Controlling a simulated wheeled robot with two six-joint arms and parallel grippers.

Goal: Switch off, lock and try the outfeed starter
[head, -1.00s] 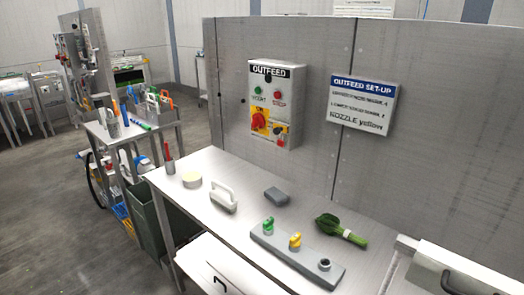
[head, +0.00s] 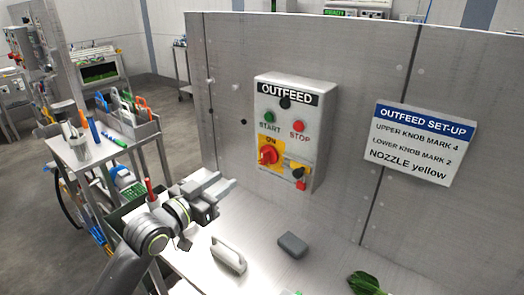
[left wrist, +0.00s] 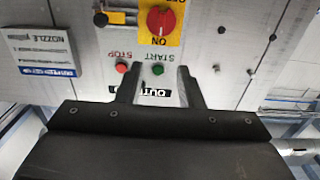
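The outfeed starter (head: 312,128) is a pale grey box on the upright metal panel, with a green START button (head: 269,117), a red STOP button (head: 298,126) and a red rotary switch (head: 268,156) on a yellow plate, with ON above it. A small dark piece with a red one (head: 301,184) below it sits at the box's lower right; I cannot tell if it is a padlock. My left gripper (head: 222,187) is open and empty, left of and below the box. The switch also shows upside down in the left wrist view (left wrist: 160,20), beyond the fingers (left wrist: 158,88).
A white-handled tool (head: 229,256) and a grey block (head: 292,245) lie on the metal bench, with a green bundle (head: 366,284) at the lower edge. A set-up sign (head: 424,144) hangs right of the starter. A tool cart (head: 100,150) stands left.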

